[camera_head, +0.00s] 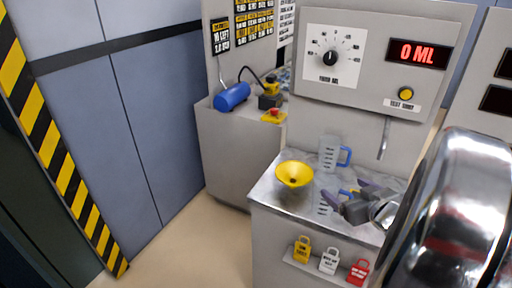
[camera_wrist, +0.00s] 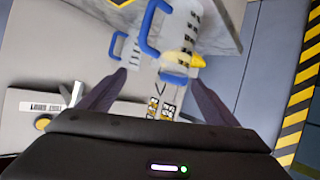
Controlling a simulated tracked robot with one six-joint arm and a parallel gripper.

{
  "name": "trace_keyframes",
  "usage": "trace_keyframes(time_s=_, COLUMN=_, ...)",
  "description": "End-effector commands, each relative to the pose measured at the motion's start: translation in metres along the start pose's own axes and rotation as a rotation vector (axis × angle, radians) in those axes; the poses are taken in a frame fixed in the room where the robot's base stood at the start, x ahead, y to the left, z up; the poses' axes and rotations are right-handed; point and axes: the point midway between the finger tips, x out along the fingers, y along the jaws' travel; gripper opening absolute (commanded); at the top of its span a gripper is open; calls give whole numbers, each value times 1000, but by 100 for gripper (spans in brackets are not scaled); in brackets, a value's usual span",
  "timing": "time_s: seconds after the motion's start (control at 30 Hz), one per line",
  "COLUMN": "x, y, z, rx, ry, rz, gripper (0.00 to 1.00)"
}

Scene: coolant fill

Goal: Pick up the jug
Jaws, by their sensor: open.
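A clear jug with dark scale marks and a blue handle (camera_head: 330,151) stands upright at the back of the metal counter in the head view. A second marked jug (camera_head: 323,203) shows nearer the front, partly hidden by my gripper (camera_head: 347,199). In the wrist view, a large marked jug with a blue handle (camera_wrist: 181,28) lies ahead of my gripper (camera_wrist: 155,78), and a smaller jug (camera_wrist: 131,50) is to its left. My gripper is open, with its fingers apart and nothing clearly held. Whether a finger touches the front jug I cannot tell.
A yellow funnel (camera_head: 294,174) is on the counter's left part. A metal lever (camera_head: 385,138) hangs from the panel (camera_head: 335,55), whose display (camera_head: 418,54) reads 0 ML. Yellow, white and red padlocks (camera_head: 328,261) hang on the counter front. Clear floor lies at left.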

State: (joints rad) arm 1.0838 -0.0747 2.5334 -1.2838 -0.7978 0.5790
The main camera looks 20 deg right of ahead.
Motion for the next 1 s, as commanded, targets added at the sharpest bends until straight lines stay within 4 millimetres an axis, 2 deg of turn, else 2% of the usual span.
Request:
trace_keyframes(time_s=0.03, x=-3, y=1, z=9, rx=29, ry=6, rz=-20, gripper=84)
trace_keyframes(time_s=0.2, x=-12, y=-4, z=21, rx=91, ry=34, rz=-84, gripper=84)
trace_keyframes(time_s=0.63, x=-15, y=-5, z=23, rx=107, ry=40, rz=-96, gripper=84)
trace_keyframes(time_s=0.77, x=-9, y=-6, z=24, rx=108, ry=40, rz=-97, gripper=84)
trace_keyframes(time_s=1.0, x=15, y=-9, z=23, rx=109, ry=40, rz=-94, gripper=84)
